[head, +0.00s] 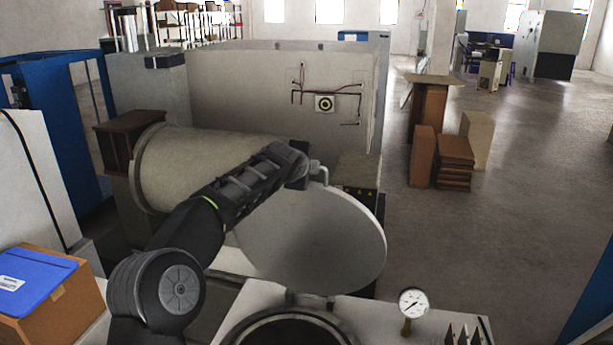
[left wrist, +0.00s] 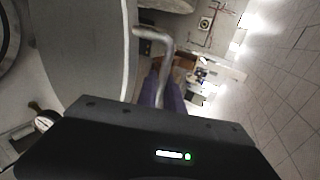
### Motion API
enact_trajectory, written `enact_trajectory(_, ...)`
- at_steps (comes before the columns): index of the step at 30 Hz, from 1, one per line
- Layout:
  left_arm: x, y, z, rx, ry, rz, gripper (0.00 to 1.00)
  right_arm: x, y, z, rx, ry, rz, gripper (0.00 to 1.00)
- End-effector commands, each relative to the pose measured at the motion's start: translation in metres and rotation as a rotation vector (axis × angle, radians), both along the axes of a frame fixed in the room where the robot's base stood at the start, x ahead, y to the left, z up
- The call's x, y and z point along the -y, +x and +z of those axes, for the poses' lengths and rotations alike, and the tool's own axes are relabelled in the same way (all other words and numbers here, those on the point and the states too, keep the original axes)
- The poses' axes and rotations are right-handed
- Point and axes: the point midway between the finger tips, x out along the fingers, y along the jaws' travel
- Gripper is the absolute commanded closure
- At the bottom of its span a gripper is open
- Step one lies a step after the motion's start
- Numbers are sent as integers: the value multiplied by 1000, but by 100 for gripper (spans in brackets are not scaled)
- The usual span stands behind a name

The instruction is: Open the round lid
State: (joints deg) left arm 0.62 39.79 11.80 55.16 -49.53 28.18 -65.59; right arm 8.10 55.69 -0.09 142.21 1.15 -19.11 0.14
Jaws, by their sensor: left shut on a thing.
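The round lid (head: 325,240) is a grey disc, raised and tilted up steeply at the back of the round opening (head: 290,333). The lid also fills the upper left of the left wrist view (left wrist: 80,50). Its bent metal handle (head: 322,169) is at the lid's top edge, and it shows in the left wrist view (left wrist: 166,65). My left gripper (head: 309,172) is at the top of the lid, shut on the handle. Its fingertips are mostly hidden. My right gripper is not in view.
A pressure gauge (head: 413,301) stands on the white top right of the opening. A large beige cylinder (head: 215,165) lies behind my left arm. A cardboard box with a blue lid (head: 38,280) is at the left.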

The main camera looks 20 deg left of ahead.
Motion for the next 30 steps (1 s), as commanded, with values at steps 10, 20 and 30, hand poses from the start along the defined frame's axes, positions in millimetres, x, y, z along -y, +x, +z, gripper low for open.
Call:
enact_trajectory(10, -1, 15, -1, -4, -12, -2, 100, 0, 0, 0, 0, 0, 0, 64)
enact_trajectory(20, -1, 14, -1, -5, -12, -1, 87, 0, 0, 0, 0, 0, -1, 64)
enact_trajectory(30, -2, 14, -1, -5, -10, -1, 69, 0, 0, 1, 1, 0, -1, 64)
